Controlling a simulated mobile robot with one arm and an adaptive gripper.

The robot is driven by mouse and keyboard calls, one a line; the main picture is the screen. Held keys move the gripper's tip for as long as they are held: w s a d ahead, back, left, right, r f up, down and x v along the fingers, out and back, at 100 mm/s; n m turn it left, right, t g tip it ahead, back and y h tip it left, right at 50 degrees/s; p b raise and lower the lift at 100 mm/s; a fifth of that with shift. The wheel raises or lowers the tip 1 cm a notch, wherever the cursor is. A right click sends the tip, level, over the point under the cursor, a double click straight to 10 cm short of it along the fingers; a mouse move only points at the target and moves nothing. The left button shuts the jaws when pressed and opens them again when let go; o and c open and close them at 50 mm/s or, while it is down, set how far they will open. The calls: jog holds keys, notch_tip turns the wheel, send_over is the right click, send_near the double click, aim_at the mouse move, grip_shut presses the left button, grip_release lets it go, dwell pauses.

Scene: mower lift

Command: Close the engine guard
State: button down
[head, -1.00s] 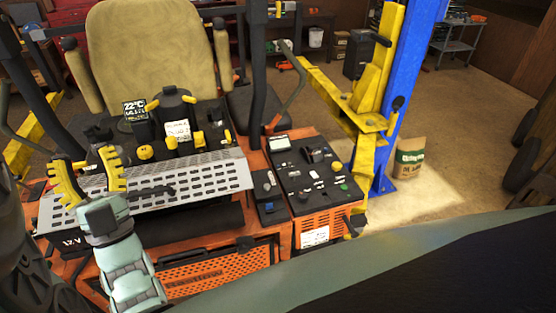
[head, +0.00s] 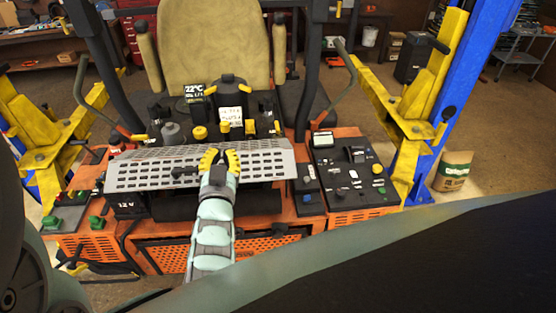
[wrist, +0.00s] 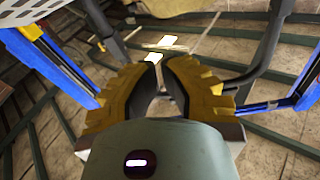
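A grey perforated metal panel (head: 260,165), which looks like the engine guard, lies sloped across the front of the orange mower (head: 165,255) in the head view. A dark handle (head: 184,173) sticks out on its front left of my gripper. My gripper (head: 220,155) is in front of the panel's middle and hides part of it. Its yellow-padded fingers point up and are drawn close together. In the wrist view my gripper (wrist: 162,62) has only a narrow gap between the fingertips and nothing visible in it. I cannot tell whether it touches the panel.
A control box (head: 345,172) is at the right. Yellow lift arms (head: 405,110) and a blue post (head: 455,90) flank the mower.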

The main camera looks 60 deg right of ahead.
aim_at(221, 162)
jog(key=w+d+f+b, duration=0.1)
jog(key=w+f+b, duration=0.1)
jog(key=shift+d+f+b, duration=0.25)
jog(key=shift+d+b, duration=0.15)
jog(key=shift+a+f+b, duration=0.25)
jog(key=shift+f+b, duration=0.15)
jog(key=shift+f, duration=0.15)
